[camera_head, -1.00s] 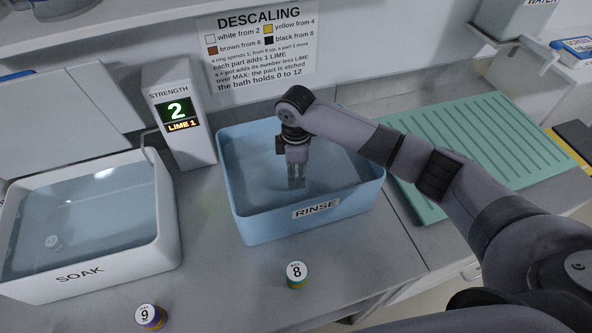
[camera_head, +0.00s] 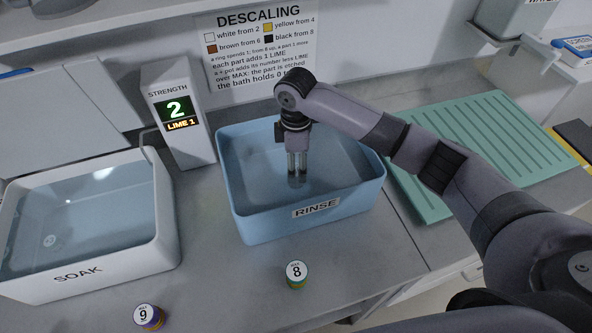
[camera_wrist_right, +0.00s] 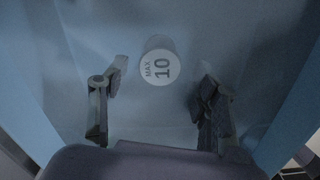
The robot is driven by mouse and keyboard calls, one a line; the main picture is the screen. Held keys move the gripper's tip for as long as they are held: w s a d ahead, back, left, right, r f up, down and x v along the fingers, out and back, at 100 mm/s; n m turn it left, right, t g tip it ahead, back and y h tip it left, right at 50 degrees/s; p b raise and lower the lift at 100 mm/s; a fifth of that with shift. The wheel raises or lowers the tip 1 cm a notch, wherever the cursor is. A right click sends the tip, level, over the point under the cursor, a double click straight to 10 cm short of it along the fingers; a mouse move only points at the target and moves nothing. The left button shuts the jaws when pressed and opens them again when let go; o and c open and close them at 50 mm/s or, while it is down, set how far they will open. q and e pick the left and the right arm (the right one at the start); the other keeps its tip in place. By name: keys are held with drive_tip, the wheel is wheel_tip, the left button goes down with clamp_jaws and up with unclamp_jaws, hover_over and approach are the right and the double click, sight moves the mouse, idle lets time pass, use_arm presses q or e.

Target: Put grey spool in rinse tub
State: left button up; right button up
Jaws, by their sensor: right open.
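The blue rinse tub (camera_head: 330,210) stands at the middle of the counter, with water in it. A grey spool with a white round top marked MAX 10 (camera_wrist_right: 157,67) shows in the right wrist view, inside the blue tub and beyond my fingertips. My right gripper (camera_head: 297,170) points down into the tub. In the wrist view its two fingers (camera_wrist_right: 160,92) are spread apart with nothing held between them. In the head view the spool is hard to make out under the gripper. My left gripper is not in view.
A white soak tub (camera_head: 165,225) with water stands left. A strength display (camera_head: 176,110) reading 2 and LIME 1 stands between the tubs. Spools marked 8 (camera_head: 297,274) and 9 (camera_head: 149,317) stand at the front. A green ribbed mat (camera_head: 480,140) lies right.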

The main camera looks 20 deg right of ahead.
wheel_tip(320, 180, up, 8)
drive_tip(key=b, duration=0.1)
drive_tip(key=shift+r, duration=0.25)
idle(0.4)
